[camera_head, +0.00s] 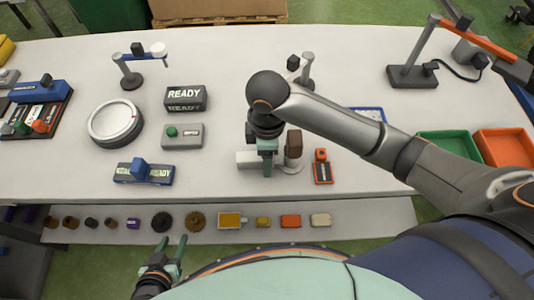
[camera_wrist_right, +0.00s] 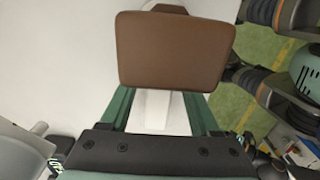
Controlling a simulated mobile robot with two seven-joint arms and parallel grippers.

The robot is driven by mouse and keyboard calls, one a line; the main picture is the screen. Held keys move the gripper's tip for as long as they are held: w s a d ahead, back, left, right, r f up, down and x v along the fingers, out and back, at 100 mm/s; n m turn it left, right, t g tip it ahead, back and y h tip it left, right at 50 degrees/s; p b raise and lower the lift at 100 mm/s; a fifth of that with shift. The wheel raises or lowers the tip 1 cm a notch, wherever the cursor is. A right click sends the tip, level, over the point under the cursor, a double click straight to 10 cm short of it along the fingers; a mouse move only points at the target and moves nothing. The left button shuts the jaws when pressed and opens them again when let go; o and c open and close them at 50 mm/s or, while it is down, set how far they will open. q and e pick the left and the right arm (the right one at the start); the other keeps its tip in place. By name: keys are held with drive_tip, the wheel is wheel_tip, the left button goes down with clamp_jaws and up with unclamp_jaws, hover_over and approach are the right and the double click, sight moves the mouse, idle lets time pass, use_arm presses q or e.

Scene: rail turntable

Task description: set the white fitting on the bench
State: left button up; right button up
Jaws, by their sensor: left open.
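The white fitting (camera_head: 247,159) is a pale block at the middle of the bench (camera_head: 330,185), near its front side. My right gripper (camera_head: 266,168) points down over it and hides part of it. A brown block hides the fingertips there. I cannot tell whether the fitting touches the bench. My left gripper (camera_head: 172,258) is open and empty, low in front of the lower shelf.
The brown block (camera_head: 293,143) stands over a round base just right of my right gripper, with an orange device (camera_head: 322,167) beyond. A grey box with a green button (camera_head: 182,136) and a blue device (camera_head: 143,174) are to the left. Green (camera_head: 447,146) and orange trays stand right.

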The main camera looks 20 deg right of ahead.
drive_tip(key=shift+r, duration=0.15)
wheel_tip(320, 180, up, 7)
drive_tip(key=p, duration=0.2)
drive_tip(key=shift+w+p, duration=0.1)
drive_tip(key=shift+p, duration=0.2)
drive_tip(key=shift+r+b, duration=0.35)
drive_tip(key=shift+r, duration=2.15)
